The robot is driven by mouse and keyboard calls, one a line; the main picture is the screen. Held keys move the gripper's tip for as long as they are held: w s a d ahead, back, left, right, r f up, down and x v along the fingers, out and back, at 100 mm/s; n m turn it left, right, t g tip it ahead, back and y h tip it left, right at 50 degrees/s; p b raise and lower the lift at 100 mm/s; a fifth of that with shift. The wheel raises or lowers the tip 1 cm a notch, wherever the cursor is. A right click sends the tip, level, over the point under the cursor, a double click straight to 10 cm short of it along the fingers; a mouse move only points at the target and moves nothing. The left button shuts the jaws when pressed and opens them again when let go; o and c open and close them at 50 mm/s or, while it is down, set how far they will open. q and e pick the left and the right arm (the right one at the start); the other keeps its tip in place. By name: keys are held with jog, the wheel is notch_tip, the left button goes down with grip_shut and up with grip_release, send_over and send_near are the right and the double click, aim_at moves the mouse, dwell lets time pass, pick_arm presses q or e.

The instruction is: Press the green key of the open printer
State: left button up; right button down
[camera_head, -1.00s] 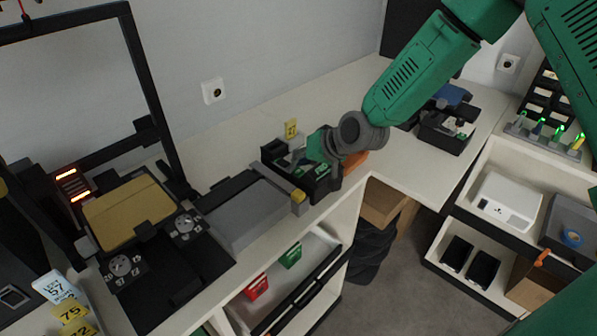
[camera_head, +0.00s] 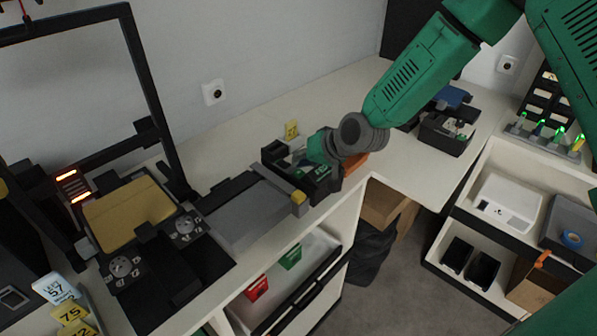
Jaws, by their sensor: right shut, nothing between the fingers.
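A black open printer (camera_head: 272,152) sits near the front edge of the bench, in the middle of the camera_head view. A small green patch (camera_head: 321,172) shows at its right side; I cannot tell whether it is the green key. My right arm reaches down from the upper right. My right gripper (camera_head: 318,158) is shut and empty at the right part of this printer. The hand hides part of the printer, and I cannot tell whether the fingertips touch it. My left gripper is not in view.
A second black open device (camera_head: 446,132) stands farther right on the bench. A black-framed machine with a yellow pad (camera_head: 128,213) fills the left.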

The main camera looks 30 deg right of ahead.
aim_at(300, 172)
jog(key=shift+f, duration=0.1)
jog(key=shift+a+f, duration=0.1)
jog(key=shift+f, duration=0.15)
jog(key=shift+f+b, duration=0.55)
dwell(0.6)
jog(key=shift+s+r, duration=0.1)
jog(key=shift+r, duration=0.05)
jog(key=shift+r+p, duration=0.75)
jog(key=shift+r, duration=0.1)
notch_tip(300, 172, up, 5)
jog(key=p, duration=0.4)
dwell(0.4)
